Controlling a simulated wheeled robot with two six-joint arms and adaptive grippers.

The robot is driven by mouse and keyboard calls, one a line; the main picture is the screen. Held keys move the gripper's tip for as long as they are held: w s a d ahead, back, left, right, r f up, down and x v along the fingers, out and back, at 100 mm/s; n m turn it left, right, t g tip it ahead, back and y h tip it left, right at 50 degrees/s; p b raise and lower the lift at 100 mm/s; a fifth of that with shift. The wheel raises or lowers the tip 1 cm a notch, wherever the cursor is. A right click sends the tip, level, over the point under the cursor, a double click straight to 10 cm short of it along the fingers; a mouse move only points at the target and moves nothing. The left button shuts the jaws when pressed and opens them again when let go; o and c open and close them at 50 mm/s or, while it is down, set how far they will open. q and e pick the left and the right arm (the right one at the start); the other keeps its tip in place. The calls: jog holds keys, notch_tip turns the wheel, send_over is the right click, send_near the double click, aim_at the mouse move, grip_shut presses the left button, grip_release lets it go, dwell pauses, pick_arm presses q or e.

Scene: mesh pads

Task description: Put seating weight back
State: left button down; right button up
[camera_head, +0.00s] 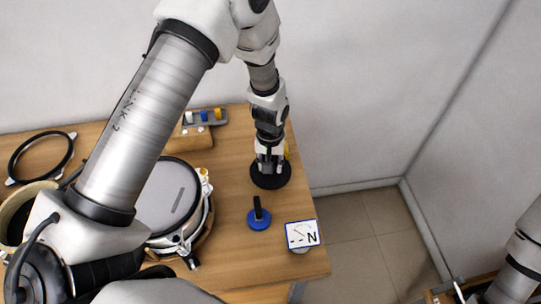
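My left gripper (269,169) points straight down over a round black disc (258,183) near the right back of the wooden table. Its fingertips are at the disc's middle. A bit of yellow shows just behind the fingers. Whether the fingers are closed on something there is too small to tell. A blue round piece with an upright black handle (259,218) stands on the table in front of the disc. Which of these is the seating weight I cannot tell for sure. Part of my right arm shows at the right edge; its gripper is not in view.
A drum-like round frame (176,196) with clamps stands left of the blue piece, partly behind my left arm. A gauge marked N (302,234) is at the table's right front corner. A black ring (41,157) lies far left.

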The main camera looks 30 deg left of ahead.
pick_arm(q)
notch_tip(320, 180, down, 3)
jog(key=shift+s+r+p, duration=0.1)
jog(key=shift+p, duration=0.3)
jog(key=shift+f, duration=0.2)
jog(key=c, duration=0.7)
grip_release()
jog(key=shift+s+d+f, duration=0.1)
